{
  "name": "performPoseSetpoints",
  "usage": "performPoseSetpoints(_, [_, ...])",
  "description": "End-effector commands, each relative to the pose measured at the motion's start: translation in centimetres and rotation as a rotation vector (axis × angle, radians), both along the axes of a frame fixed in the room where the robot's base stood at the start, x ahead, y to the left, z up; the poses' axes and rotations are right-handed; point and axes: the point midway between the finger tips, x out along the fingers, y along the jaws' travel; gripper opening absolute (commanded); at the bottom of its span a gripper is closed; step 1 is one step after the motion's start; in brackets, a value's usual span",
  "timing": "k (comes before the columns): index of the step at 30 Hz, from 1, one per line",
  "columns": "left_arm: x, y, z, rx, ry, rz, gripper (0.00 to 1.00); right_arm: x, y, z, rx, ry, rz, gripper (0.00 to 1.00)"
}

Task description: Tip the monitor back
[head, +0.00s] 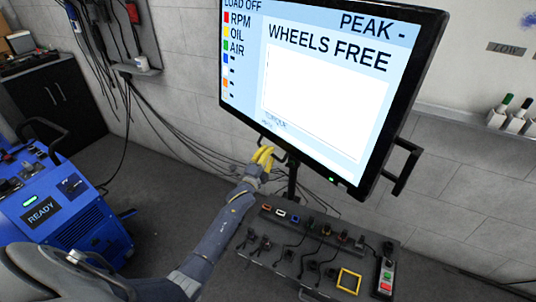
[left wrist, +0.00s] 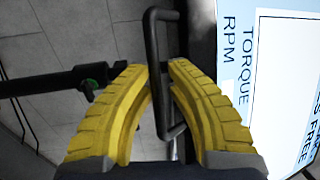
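The monitor (head: 325,95) is a large black-framed screen showing "WHEELS FREE", on a dark post (head: 293,180) above a console. In the left wrist view the screen's edge (left wrist: 270,75) fills the right side. A black loop handle (left wrist: 152,40) stands out from the monitor's left side. My left gripper (head: 265,157) has yellow fingers and is at this handle, at the monitor's lower left. In the left wrist view its fingertips (left wrist: 161,66) come close together on either side of the handle's bar and appear shut on it. My right gripper is not in view.
A second handle (head: 403,167) sits on the monitor's right side. The console (head: 345,245) below carries several small plugs, switches and cables. A blue machine (head: 65,210) marked "READY" stands at the left. Cables hang along the grey wall behind.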

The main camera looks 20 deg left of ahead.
Motion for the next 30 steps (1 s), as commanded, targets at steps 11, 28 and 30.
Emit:
performPoseSetpoints(11, [-0.2, -0.1, -0.2, 0.001, 0.003, -0.001, 0.21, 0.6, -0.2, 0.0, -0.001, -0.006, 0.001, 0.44])
performPoseSetpoints(28, [-8.0, 0.0, -1.6, 0.001, 0.003, 0.000, 0.21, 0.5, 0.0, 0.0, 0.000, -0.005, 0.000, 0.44])
performPoseSetpoints(30, [-9.0, 0.0, -1.8, 0.001, 0.003, 0.000, 0.21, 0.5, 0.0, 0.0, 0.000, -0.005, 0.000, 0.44])
